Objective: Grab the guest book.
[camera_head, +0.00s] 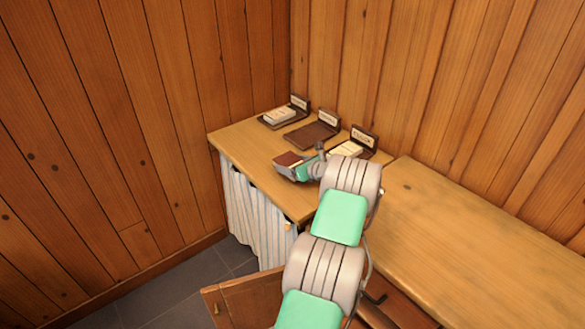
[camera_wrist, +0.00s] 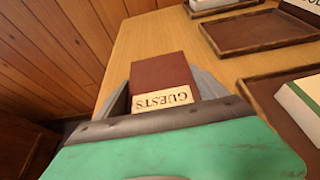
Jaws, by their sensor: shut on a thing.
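The guest book is a dark red book with a cream label reading "GUESTS" (camera_wrist: 165,78). In the wrist view it sits between the grey fingers of my gripper (camera_wrist: 168,92), which is shut on it. In the head view the book (camera_head: 287,159) is at my gripper (camera_head: 294,168), over the front part of the wooden counter (camera_head: 240,137). Part of the book is hidden by my gripper. I cannot tell whether it touches the counter.
Three brown trays with upright label cards stand along the back. The left tray (camera_head: 271,122) holds a pale book (camera_head: 279,115), the middle tray (camera_head: 312,135) is empty, and the right one holds a pale book (camera_head: 346,149), partly behind my arm. A bare wooden surface (camera_head: 460,240) lies right.

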